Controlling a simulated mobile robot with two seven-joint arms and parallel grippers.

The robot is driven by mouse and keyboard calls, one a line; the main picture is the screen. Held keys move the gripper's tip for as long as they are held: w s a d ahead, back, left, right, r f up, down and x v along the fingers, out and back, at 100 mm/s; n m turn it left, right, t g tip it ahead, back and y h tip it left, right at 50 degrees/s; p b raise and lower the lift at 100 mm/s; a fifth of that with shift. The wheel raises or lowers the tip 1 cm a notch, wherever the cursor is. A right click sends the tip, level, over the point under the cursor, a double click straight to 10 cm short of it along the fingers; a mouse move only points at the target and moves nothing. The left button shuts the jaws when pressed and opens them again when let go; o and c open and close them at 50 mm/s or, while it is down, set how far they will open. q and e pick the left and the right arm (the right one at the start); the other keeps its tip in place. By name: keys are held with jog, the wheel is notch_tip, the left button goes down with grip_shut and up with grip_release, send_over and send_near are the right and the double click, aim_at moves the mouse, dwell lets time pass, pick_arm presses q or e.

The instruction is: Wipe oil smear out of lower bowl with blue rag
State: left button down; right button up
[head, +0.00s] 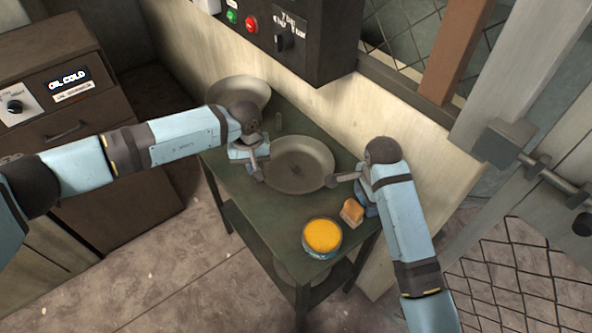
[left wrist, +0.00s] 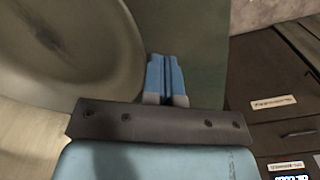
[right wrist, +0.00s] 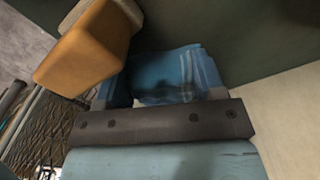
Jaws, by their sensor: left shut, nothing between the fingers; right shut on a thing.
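The lower bowl (head: 315,160) is a wide, shallow grey-beige dish on the green table. A dark smear (head: 296,169) shows near its middle, and the bowl also fills the upper left of the left wrist view (left wrist: 105,70). My left gripper (head: 256,168) is shut and empty at the bowl's left rim; its blue fingers (left wrist: 167,78) are together. My right gripper (head: 360,190) is right of the bowl, beside its rim. It is shut on the blue rag (right wrist: 160,70), which lies between its fingers and has a dark patch. In the head view the arm mostly hides the rag.
A tan sponge-like block (head: 352,211) sits close to my right gripper. A tub with yellow content (head: 322,236) stands near the table's front edge. Another bowl (head: 242,88) is behind my left gripper. A control box (head: 290,45) hangs above the back of the table (head: 265,225).

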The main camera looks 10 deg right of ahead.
pick_arm(q)
jog(key=shift+r+p, duration=0.65)
jog(key=shift+r, duration=2)
pick_arm(e)
jog(key=shift+r, duration=0.4)
pick_arm(q)
notch_tip(320, 180, up, 12)
jog(key=shift+b, duration=0.3)
pick_arm(e)
jog(key=shift+f, duration=0.3)
pick_arm(q)
jog(key=shift+d, duration=0.1)
pick_arm(e)
jog(key=shift+d, duration=0.1)
